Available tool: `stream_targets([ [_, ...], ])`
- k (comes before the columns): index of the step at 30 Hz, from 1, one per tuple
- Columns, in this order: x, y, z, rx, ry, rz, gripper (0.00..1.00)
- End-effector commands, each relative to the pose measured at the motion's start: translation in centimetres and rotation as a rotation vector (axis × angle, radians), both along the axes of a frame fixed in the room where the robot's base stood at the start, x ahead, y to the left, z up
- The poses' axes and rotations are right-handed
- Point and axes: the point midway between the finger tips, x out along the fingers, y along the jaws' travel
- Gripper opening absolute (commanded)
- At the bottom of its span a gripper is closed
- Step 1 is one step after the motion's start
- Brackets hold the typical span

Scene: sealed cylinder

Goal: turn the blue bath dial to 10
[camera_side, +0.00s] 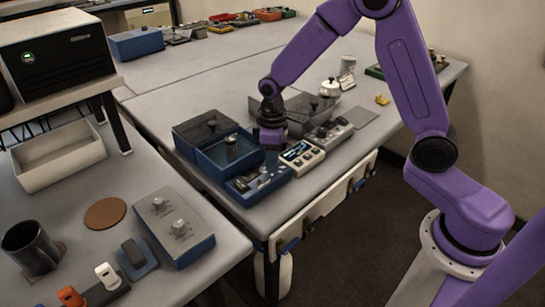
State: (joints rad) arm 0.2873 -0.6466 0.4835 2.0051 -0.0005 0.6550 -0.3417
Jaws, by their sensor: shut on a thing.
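The blue bath (214,165) stands on the middle table, an open-topped blue box with a dark lid piece behind it and a low control panel (258,187) at its front. Small knobs show on that panel. My gripper (270,163) points down over the panel's back right part, and its jaws are shut on the blue bath dial. The fingers and the purple wrist hide most of the dial, so its pointer and the numbers cannot be read.
A cream meter with a small screen (301,157) stands close to the right of my gripper. A grey bath with a knobbed panel (328,133) is behind it. A blue-grey box with two knobs (180,233) is on the near left table. Bare tabletop lies behind the baths.

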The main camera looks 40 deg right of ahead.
Motion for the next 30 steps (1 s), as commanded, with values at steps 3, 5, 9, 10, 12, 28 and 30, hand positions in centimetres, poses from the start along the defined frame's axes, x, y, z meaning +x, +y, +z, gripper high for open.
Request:
stream_targets([
  [3,0.26,0.10,0.16,0.004,-0.010,0.086,0.00],
  [5,0.27,0.12,0.17,0.004,-0.010,0.124,0.00],
  [9,0.27,0.14,0.18,0.003,-0.011,0.197,0.00],
  [10,0.27,0.14,0.18,0.003,-0.011,0.209,0.00],
  [12,0.28,0.15,0.18,0.004,-0.011,0.234,0.00],
  [28,0.31,0.19,0.21,0.004,-0.012,0.283,0.00],
  [30,0.32,0.20,0.21,0.004,-0.013,0.282,0.00],
])
